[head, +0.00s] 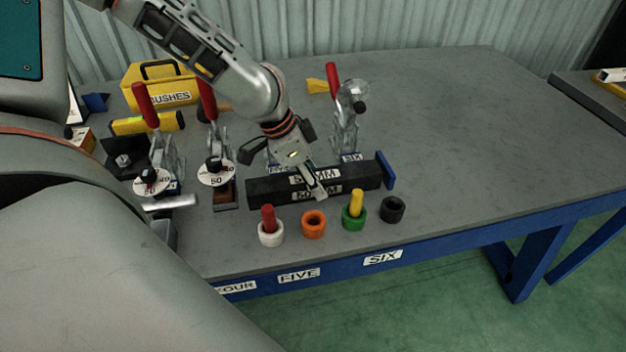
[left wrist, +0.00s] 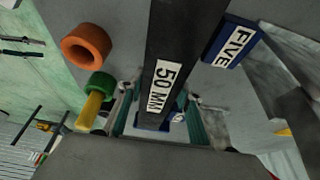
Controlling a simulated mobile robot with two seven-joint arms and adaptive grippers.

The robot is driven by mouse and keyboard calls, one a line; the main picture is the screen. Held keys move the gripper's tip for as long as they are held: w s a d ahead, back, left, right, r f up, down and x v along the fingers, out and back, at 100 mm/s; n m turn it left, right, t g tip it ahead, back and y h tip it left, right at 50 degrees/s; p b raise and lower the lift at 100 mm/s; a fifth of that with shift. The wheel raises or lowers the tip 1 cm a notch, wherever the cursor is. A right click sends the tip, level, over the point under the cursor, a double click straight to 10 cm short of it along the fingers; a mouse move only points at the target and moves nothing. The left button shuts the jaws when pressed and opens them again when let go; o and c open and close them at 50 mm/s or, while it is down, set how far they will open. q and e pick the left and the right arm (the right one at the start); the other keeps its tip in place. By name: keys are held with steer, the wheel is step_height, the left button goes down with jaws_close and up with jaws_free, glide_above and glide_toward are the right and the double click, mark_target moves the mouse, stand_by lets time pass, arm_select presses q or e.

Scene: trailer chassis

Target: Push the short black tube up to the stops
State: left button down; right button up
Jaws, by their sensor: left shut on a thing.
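The short black tube (head: 270,190) lies along the bench and carries white "50 MM" labels. It also runs through the middle of the left wrist view (left wrist: 182,30). My left gripper (head: 318,190) comes down from above and is shut on the tube, right of its middle; in the wrist view its fingers (left wrist: 158,112) stand on either side of the tube. A blue stop plate (head: 387,170) stands at the tube's right end; I cannot tell whether they touch. A blue block labelled FIVE (left wrist: 232,42) is beside the tube. My right gripper is not in view.
White (head: 271,238), orange (head: 314,228), green (head: 354,222) and black (head: 392,210) ring-like pieces stand in front of the tube. Red-handled clamps (head: 160,150) stand behind and left, near a yellow box (head: 150,95). The bench's right side (head: 480,130) is clear.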

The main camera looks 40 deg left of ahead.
arm_select(q)
steer(key=c, duration=1.3)
jaws_free()
steer(key=shift+v, duration=3.75)
steer(key=shift+w, duration=0.1)
